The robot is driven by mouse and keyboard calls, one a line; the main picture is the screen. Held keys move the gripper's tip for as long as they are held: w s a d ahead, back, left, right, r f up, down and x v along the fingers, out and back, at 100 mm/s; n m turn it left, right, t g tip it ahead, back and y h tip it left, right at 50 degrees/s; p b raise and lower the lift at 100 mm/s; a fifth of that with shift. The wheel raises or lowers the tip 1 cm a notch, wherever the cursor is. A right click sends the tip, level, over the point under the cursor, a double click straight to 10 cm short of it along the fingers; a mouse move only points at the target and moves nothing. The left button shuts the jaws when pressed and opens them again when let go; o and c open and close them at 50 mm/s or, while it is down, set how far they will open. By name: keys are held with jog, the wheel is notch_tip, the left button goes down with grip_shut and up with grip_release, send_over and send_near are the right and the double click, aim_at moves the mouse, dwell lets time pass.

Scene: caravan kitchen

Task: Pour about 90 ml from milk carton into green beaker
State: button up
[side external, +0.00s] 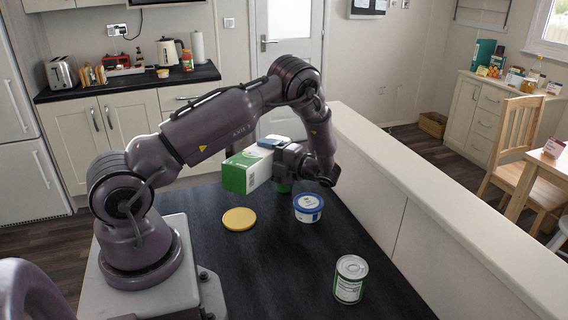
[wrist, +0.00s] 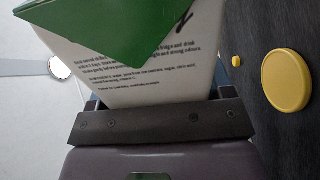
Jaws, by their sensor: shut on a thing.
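The milk carton (side external: 259,168), white with green, is held up off the counter and tipped far over, close to level, its green end to the left. It fills much of the wrist view (wrist: 140,75), with printed text and a green panel. My gripper (side external: 272,150) is shut on the carton; its dark body shows in the wrist view (wrist: 155,110). A small green part of what looks like the beaker (side external: 283,187) shows just below the carton and gripper; the rest is hidden. The carton's opening and any milk flow cannot be made out.
A yellow disc (side external: 239,219) lies on the dark counter (side external: 270,275), left of a blue-and-white tub (side external: 308,208). A green-labelled can (side external: 350,279) stands nearer the front. A pale low wall (side external: 400,205) borders the right side. The counter's front middle is clear.

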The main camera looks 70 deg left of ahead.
aim_at(262, 174)
jog(key=shift+s+d+r, duration=0.1)
jog(key=shift+s+d, duration=0.45)
jog(key=shift+d, duration=0.05)
dwell(0.3)
jog(key=shift+r+m, duration=0.25)
jog(key=shift+m, duration=0.15)
dwell(1.4)
jog(key=f+n, duration=0.1)
jog(key=n, duration=0.1)
jog(key=f+n, duration=0.2)
jog(key=shift+s+d+f, duration=0.1)
jog(key=shift+s+d, duration=0.05)
jog(key=shift+s, duration=0.05)
jog(key=shift+s+d+f+n, duration=0.15)
jog(key=shift+f+n, duration=0.5)
jog(key=shift+n, duration=0.15)
dwell(1.1)
